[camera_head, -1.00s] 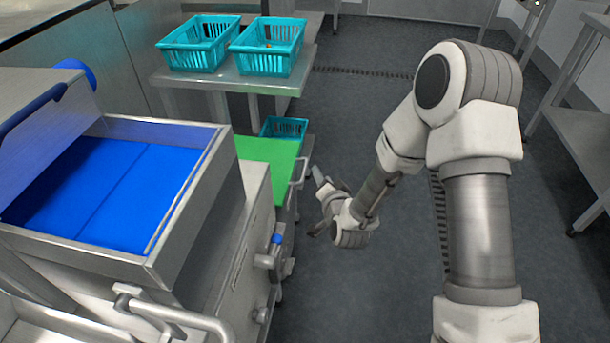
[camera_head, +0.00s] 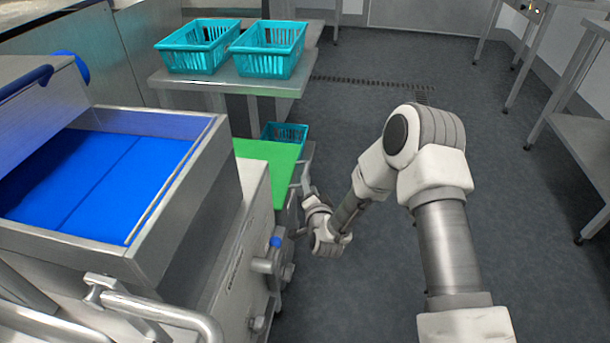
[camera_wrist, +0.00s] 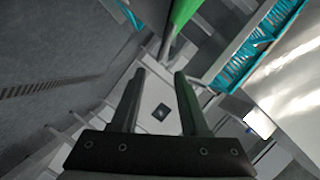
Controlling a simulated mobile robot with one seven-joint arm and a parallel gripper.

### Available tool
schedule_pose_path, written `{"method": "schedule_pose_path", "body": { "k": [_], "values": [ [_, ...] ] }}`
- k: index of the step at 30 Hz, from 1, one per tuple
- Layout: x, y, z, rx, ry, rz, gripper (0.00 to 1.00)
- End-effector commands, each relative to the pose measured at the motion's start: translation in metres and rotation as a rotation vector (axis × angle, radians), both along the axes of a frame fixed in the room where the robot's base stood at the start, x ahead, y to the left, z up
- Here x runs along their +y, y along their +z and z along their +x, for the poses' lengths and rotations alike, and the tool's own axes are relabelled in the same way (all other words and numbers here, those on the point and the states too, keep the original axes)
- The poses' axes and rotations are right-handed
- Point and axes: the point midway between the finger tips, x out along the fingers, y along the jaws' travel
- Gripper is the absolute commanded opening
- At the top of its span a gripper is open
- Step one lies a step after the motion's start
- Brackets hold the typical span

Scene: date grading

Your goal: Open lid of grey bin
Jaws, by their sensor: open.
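I cannot make out a grey bin or its lid for certain in either view. My gripper (camera_wrist: 159,74) is open and empty in the wrist view, its two dark fingers spread apart. Between and beyond the fingers is a pale grey surface (camera_wrist: 160,100) with a small dark square mark; I cannot tell what it belongs to. In the head view my gripper is low beside the right side of the steel machine, near the green surface, and its fingers are hard to make out.
The steel machine with a blue belt (camera_head: 105,180) fills the left. A green surface (camera_head: 268,165) lies behind it, with a teal basket (camera_head: 285,133) beyond. Two teal baskets (camera_head: 197,50) (camera_head: 268,50) stand on a steel table (camera_head: 225,80).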

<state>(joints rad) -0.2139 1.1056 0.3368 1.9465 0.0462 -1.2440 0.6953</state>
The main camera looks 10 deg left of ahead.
Motion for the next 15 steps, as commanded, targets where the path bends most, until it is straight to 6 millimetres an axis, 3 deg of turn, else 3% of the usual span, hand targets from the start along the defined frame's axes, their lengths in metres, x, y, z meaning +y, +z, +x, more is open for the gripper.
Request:
{"method": "schedule_pose_path", "body": {
  "k": [9,15],
  "values": [
    [0.021,-0.014,0.051,-0.002,0.000,0.000,0.45],
    [0.030,-0.018,0.071,-0.001,0.001,0.000,0.45]
  ]
}}
